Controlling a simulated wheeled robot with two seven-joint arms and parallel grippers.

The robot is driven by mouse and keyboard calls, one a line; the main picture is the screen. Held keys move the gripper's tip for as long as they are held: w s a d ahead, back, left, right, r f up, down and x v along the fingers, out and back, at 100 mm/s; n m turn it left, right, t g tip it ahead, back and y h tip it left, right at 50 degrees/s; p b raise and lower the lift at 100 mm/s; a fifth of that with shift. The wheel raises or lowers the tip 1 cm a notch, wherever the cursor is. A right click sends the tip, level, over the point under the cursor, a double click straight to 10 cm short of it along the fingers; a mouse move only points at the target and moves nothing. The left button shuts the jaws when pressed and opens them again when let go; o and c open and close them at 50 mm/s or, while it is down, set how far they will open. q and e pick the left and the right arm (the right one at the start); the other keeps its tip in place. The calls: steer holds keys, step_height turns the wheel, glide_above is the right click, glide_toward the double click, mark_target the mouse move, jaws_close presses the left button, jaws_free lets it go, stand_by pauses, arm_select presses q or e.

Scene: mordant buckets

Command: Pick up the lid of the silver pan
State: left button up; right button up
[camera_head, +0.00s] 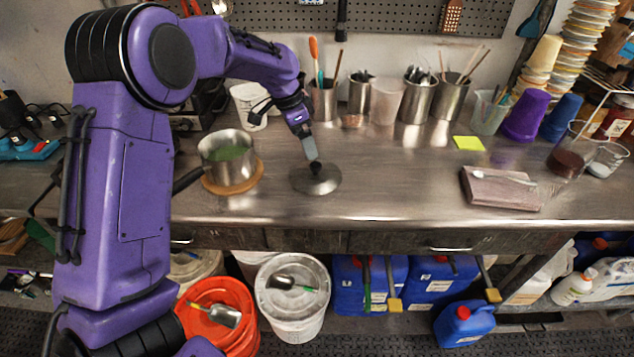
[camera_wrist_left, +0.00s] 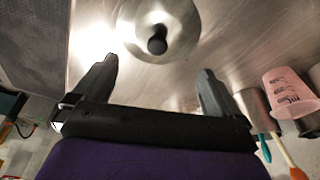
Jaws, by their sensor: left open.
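The silver pan (camera_head: 229,160) stands open on a round wooden board, with green contents inside and its dark handle pointing left. Its lid (camera_head: 328,184) is a round silver disc with a black knob, lying on the metal counter to the right of the pan. My left gripper (camera_head: 313,158) is just above the lid, pointing down at the knob. In the left wrist view the lid (camera_wrist_left: 178,44) and its black knob (camera_wrist_left: 157,45) lie ahead of the fingers, between their lines. The left gripper (camera_wrist_left: 157,80) is open and empty. My right gripper is out of view.
Metal cups with tools (camera_head: 322,100) line the back of the counter. A wooden block (camera_head: 500,190) with a spoon-like tool, a yellow note (camera_head: 468,143) and beakers (camera_head: 572,150) are on the right. The counter between the lid and the block is clear.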

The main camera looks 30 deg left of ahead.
arm_select(q)
glide_above(315, 165)
steer(key=a, duration=0.1)
steer(key=f, duration=0.2)
steer(key=s+f, duration=0.1)
steer(key=f, duration=0.1)
steer(key=shift+a+f+p, duration=0.1)
steer(key=shift+f+p, duration=0.05)
steer(key=shift+p, duration=0.25)
steer(key=shift+f, duration=0.25)
steer(key=p+x, duration=0.1)
steer(key=x, duration=0.3)
steer(key=shift+w+d+f+p, duration=0.15)
steer(key=shift+d+f+p, duration=0.05)
steer(key=shift+d+p, duration=0.1)
steer(key=shift+w+f, duration=0.15)
steer(key=shift+f, duration=0.25)
steer(key=shift+r, duration=0.1)
steer(key=c, duration=0.4)
jaws_close()
